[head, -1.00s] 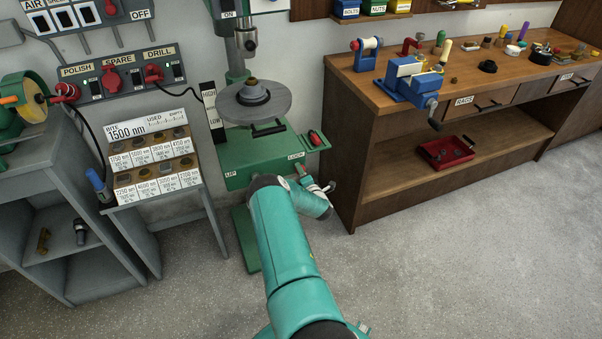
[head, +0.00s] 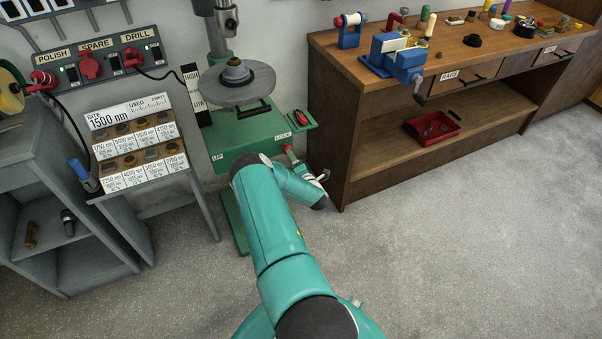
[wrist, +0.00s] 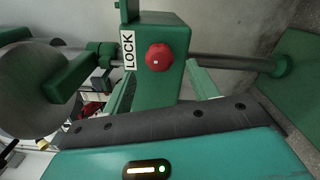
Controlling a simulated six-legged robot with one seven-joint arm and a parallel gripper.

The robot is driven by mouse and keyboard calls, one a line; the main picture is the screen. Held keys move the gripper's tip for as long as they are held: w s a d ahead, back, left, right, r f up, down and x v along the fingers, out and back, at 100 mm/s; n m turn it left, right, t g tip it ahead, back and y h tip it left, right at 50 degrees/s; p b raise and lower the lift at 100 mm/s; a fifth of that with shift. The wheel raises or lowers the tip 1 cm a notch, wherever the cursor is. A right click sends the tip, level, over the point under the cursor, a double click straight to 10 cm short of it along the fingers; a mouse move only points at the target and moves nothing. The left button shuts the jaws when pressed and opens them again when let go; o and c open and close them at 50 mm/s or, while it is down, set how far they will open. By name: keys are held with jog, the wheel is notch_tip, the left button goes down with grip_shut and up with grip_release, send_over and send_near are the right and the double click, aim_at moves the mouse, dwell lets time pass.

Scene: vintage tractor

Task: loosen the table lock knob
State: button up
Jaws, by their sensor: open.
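The table lock knob (wrist: 159,57) is a red, lobed knob on a green block beside a LOCK label in the wrist view. In the head view a small red part of it (head: 289,149) shows just below the LOCK label on the drill press table (head: 232,146). My gripper (wrist: 162,82) is open, with one finger on each side below the knob in the wrist picture. Nothing is between the fingertips, and they look apart from the knob. In the head view my gripper (head: 296,163) is partly hidden by my own wrist.
A wooden workbench (head: 345,135) with a blue vise (head: 396,56) stands right of the drill press. A grey stand with a sample rack (head: 135,140) is close on the left. The drill press column (wrist: 220,62) runs behind the knob. Open floor lies in front.

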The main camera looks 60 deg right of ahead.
jog(key=v, duration=0.8)
jog(key=shift+s, duration=0.2)
jog(key=shift+a, duration=0.2)
